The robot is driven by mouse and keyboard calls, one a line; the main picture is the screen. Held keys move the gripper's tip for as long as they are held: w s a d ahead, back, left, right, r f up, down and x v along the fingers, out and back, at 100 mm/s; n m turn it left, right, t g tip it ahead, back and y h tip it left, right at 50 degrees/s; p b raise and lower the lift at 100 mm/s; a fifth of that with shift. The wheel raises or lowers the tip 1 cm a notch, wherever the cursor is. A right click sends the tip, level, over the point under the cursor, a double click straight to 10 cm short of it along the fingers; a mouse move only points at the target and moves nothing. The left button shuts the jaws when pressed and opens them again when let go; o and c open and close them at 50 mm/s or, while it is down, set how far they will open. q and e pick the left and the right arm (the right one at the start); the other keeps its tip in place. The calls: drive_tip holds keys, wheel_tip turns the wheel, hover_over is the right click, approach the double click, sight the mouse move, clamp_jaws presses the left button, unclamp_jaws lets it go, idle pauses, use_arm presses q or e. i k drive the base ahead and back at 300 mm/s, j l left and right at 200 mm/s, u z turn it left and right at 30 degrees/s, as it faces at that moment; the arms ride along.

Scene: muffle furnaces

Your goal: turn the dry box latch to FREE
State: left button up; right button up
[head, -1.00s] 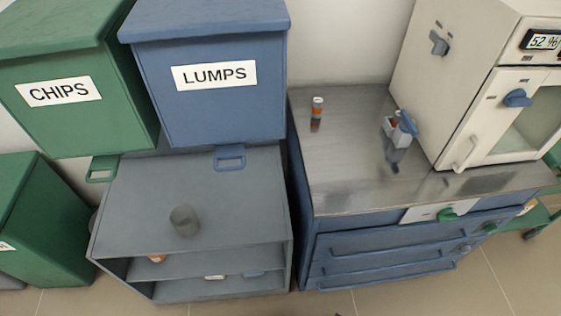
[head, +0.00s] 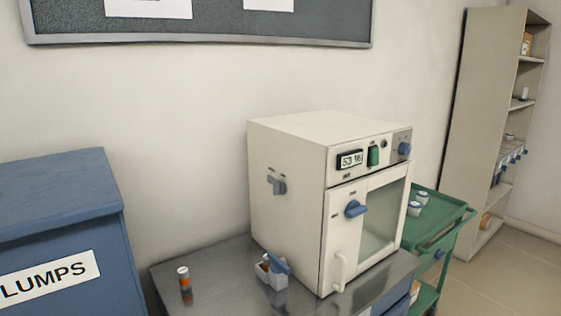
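The dry box (head: 295,210) is a cream cabinet on a steel-topped bench, in the middle of the head view. Its front carries a glass door (head: 381,221) with a pale handle (head: 340,272). A blue latch knob (head: 355,208) sits on the door's left part; the small labels around it are too small to read. A grey-blue knob (head: 277,185) is on the box's left side. Another blue knob (head: 404,148) is at the top right of the front. The display (head: 349,160) appears to read about 53 %. Neither gripper is in view.
On the steel bench top (head: 215,275) stand an orange-banded tube (head: 185,284) and a small white holder (head: 271,274) with a blue item. The blue LUMPS bin (head: 60,230) is at the left. A green cart (head: 440,222) with white jars stands right of the bench, before a tall shelf (head: 497,130).

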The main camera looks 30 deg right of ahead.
sight(354, 209)
drive_tip(key=l+z, duration=0.15)
drive_tip(key=z, duration=1.15)
